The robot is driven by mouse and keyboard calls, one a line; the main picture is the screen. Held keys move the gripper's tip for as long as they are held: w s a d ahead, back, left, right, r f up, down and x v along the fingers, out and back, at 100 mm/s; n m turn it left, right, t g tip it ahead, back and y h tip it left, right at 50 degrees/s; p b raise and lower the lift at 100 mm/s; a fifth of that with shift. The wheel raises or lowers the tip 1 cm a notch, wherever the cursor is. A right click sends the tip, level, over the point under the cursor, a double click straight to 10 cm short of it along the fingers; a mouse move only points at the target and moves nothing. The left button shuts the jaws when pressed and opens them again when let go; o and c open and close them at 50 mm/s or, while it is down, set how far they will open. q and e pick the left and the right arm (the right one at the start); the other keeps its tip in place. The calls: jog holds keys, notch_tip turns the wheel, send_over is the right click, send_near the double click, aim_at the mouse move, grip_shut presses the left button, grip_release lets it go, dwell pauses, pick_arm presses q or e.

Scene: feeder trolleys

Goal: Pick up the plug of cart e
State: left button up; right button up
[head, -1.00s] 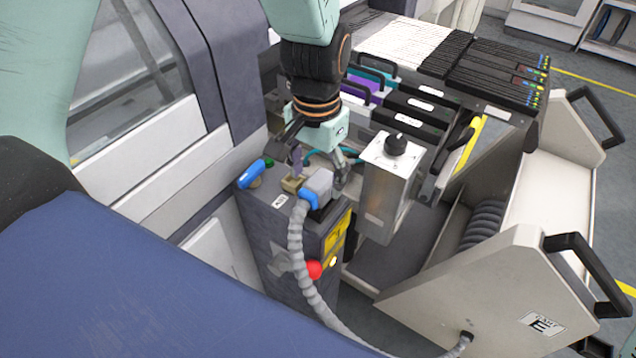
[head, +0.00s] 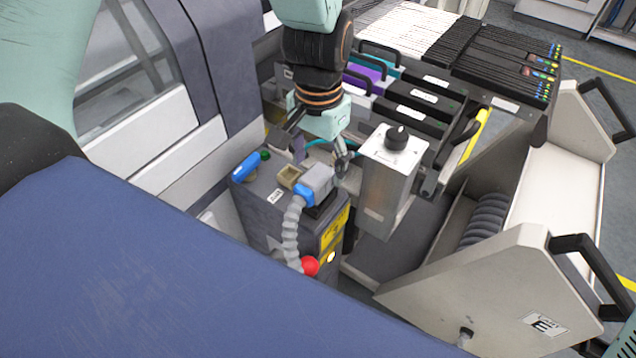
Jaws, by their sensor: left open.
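The plug (head: 319,179) is a grey block with a blue collar and a grey ribbed hose (head: 291,232). It sits on the top of a dark grey box (head: 262,213), beside a small beige socket. My left gripper (head: 317,155) points down just above and behind the plug, open, with one finger to the left and one near the plug's right side. Whether a finger touches the plug cannot be told. Cart E (head: 468,299) is the pale trolley with an "E" label at the lower right. My right gripper is out of view.
A metal box with a black knob (head: 389,178) stands close to the right of my left gripper. A blue handle (head: 247,167) and a red button (head: 310,266) are on the dark box. Feeders with black handles (head: 428,100) fill the space behind.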

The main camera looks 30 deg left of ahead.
aim_at(317, 174)
pick_arm(q)
jog(key=f, duration=0.3)
jog(key=f+b, duration=0.1)
jog(key=shift+s+a+f, duration=0.1)
jog(key=shift+s+f, duration=0.15)
jog(key=shift+f, duration=0.15)
jog(key=shift+r, duration=0.1)
jog(key=c, duration=0.4)
grip_shut()
